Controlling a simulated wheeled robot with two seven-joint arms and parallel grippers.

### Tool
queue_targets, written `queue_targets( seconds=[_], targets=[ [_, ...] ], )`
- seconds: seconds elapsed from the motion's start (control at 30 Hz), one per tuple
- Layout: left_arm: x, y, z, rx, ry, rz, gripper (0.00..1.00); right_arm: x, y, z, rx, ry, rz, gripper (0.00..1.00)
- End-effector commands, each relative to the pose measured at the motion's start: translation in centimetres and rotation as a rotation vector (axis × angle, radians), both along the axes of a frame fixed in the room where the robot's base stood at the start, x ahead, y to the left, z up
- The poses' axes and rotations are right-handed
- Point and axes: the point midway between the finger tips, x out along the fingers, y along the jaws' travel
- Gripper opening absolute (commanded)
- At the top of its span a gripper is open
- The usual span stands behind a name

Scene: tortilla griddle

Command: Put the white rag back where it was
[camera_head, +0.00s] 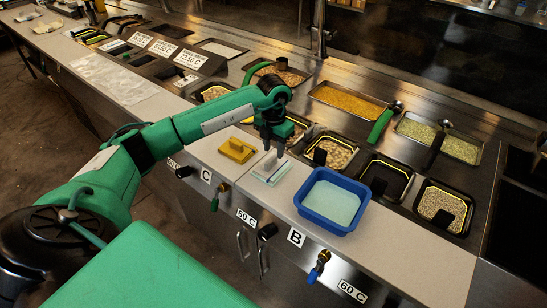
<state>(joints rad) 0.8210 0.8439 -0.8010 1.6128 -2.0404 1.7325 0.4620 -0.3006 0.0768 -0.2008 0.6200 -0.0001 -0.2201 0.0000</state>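A pale, white to light-green flat pad with an upright white grip, which looks like the white rag (270,170), lies on the light counter between a yellow block and a blue tub. My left gripper (273,148) points down just above its grip. The dark fingers overlap the top of the grip in the view, so I cannot tell whether they touch it or are closed on it. My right gripper is not in view.
A yellow block with a handle (237,150) stands just left of the rag. A blue tub (329,231) with pale green liquid stands to the right. Food pans with handled scoops line the back. Clear counter (420,262) lies right of the tub.

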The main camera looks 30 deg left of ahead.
Motion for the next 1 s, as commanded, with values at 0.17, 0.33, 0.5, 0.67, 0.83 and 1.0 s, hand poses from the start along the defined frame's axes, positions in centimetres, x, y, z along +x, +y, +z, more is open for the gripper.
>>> queue_targets(
  seconds=[0.17,0.33,0.5,0.67,0.83,1.0],
  targets=[
    [0.1,0.0,3.9,0.001,-0.006,0.000,0.35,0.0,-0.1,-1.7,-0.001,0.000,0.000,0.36],
    [0.1,0.0,6.6,0.001,-0.003,0.000,0.35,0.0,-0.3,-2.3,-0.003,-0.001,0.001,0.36],
    [0.0,0.0,7.9,0.001,-0.001,0.001,0.35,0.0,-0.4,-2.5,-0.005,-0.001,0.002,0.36],
    [0.0,0.0,8.1,0.001,0.000,0.001,0.35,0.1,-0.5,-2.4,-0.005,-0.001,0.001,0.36],
    [0.0,0.0,8.1,0.001,0.000,0.001,0.35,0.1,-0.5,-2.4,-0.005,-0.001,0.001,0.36],
    [0.0,0.0,8.0,0.001,0.000,0.001,0.35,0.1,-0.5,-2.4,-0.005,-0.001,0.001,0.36]
  ],
)
